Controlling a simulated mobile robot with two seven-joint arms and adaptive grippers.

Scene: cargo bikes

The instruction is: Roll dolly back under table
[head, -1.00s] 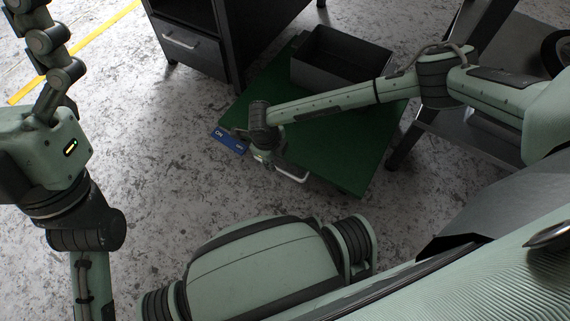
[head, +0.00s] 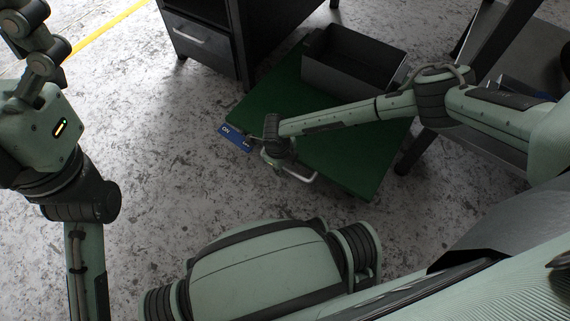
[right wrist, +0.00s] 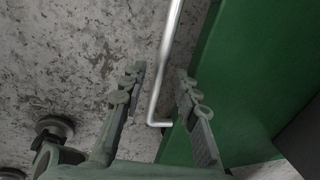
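The dolly is a low green platform (head: 345,165) with a blue label (head: 236,138) at its corner and a thin metal handle (head: 303,178) along its near side. It stands partly between a dark cabinet and dark table legs. My right gripper (head: 270,163) is at the handle. In the right wrist view the fingers of my right gripper (right wrist: 160,100) are apart, with the bent end of the handle (right wrist: 170,55) in the gap between them, not clamped. My left gripper (head: 38,60) is raised at the left edge; its fingertips are not clear.
A dark open bin (head: 352,65) sits on the platform. A dark cabinet (head: 210,40) stands behind to the left, and a dark table leg (head: 425,140) to the right. The speckled floor (head: 160,170) to the left and in front is clear.

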